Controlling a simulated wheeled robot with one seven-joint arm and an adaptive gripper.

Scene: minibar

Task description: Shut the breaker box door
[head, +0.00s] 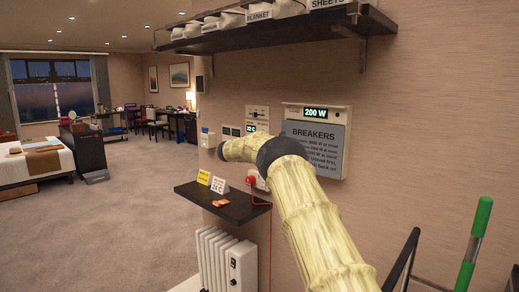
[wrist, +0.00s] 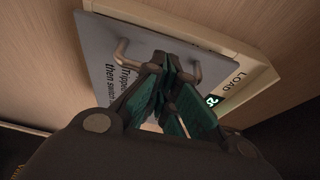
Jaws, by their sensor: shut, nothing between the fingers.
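The breaker box (head: 318,110) is on the wall in the head view, with a lit "200 W" display along its top. Its grey door (head: 322,137), lettered BREAKERS, lies across the box front. My arm covers the door's lower left. I cannot tell whether the door is fully flush. In the wrist view, the door (wrist: 98,55) is close, with a metal bar handle (wrist: 121,50) and the cream box edge (wrist: 235,62) beyond it. My gripper (wrist: 166,82) is shut and empty, in front of the handle's middle. I cannot tell whether it touches. The head view does not show its fingers.
A high shelf (head: 270,36) holds linens. A green-handled pole (head: 474,245) is at the right. The carpet at left is open.

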